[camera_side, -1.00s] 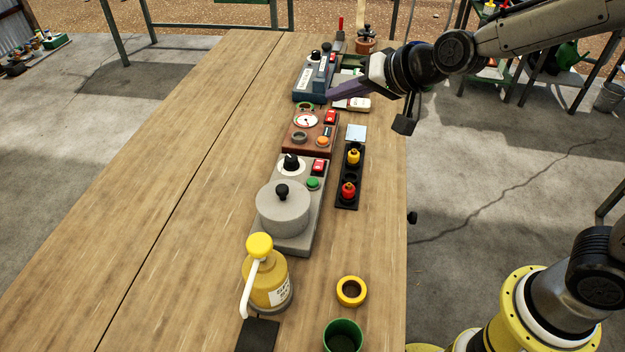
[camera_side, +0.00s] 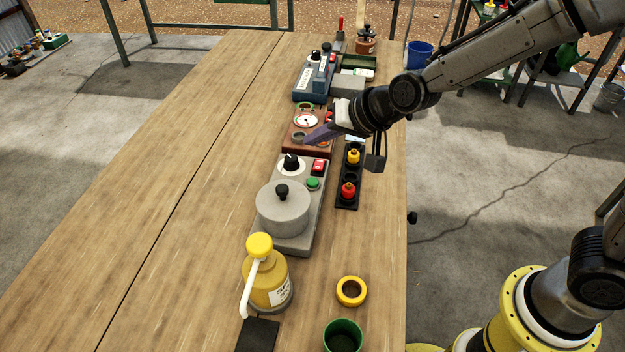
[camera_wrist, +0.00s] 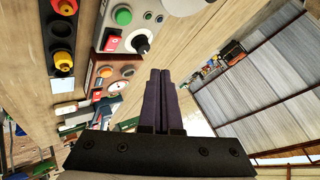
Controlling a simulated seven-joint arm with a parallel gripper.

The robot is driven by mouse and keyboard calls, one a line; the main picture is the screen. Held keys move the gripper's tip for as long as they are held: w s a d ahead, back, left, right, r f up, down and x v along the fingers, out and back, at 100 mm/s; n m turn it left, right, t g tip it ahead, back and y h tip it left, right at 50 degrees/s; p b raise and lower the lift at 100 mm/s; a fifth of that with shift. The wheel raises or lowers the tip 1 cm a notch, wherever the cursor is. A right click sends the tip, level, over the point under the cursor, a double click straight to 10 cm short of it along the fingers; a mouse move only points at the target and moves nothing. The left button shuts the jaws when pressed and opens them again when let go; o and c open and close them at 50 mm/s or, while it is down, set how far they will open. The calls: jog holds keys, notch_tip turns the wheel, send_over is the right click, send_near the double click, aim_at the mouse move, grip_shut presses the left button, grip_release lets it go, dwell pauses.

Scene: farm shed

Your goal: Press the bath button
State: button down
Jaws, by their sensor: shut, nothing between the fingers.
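My gripper (camera_side: 308,141) is shut and empty, its purple fingers pointing left above the brown box (camera_side: 296,142) with a white dial. In the wrist view my shut fingers (camera_wrist: 159,74) point up the picture. A grey unit (camera_side: 310,225) in front of the brown box carries a lidded grey pot (camera_side: 283,210), a black knob (camera_side: 291,162), a red switch (camera_side: 319,166) and a green button (camera_side: 313,184). The green button also shows in the wrist view (camera_wrist: 123,16). I see no label that names the bath button. My gripper hides part of the brown box's controls.
A black strip (camera_side: 343,203) with a yellow and a red bottle stands right of the grey unit. A yellow pump bottle (camera_side: 268,285), a yellow ring (camera_side: 351,291) and a green cup (camera_side: 343,335) stand nearer. A blue device (camera_side: 312,85) stands behind. The table's left half is clear.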

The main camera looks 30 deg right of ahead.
aim_at(316, 184)
jog(key=shift+f, duration=4.2)
jog(key=shift+f, duration=0.4)
jog(key=shift+f, duration=0.45)
jog(key=shift+r, duration=0.85)
jog(key=shift+r, duration=0.1)
jog(key=shift+r, duration=2.45)
